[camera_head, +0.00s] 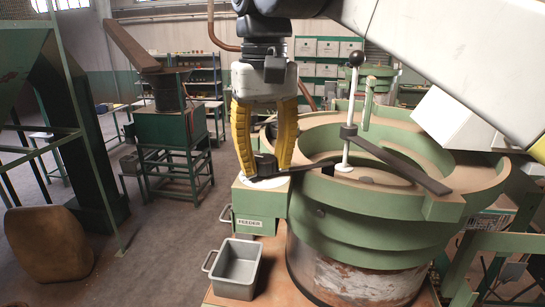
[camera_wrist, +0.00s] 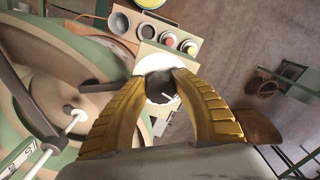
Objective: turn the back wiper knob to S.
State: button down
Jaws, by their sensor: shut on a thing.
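My gripper (camera_head: 268,163) hangs over the green feeder box (camera_head: 258,224) with its yellow fingers pointing down. It is shut on a dark knob, which also shows between the fingertips in the wrist view (camera_wrist: 160,77). The knob stands over a white round dial (camera_head: 251,184), which shows below the fingertips in the wrist view (camera_wrist: 161,98). The fingers hide part of the knob and dial. I cannot read which mark the knob points to, nor tell for certain that it is the back wiper knob.
A green round hopper (camera_head: 360,236) with a dark wiper bar (camera_head: 405,166) and a white, black-topped post (camera_head: 347,120) stands close on the right. A grey bin (camera_head: 238,266) sits in front of the feeder box. Round fittings (camera_wrist: 168,39) lie beyond the dial.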

jog(key=shift+m, duration=1)
jog(key=shift+p, duration=0.3)
jog(key=c, duration=1)
grip_release()
jog(key=shift+w, duration=0.15)
jog(key=shift+r, duration=5.95)
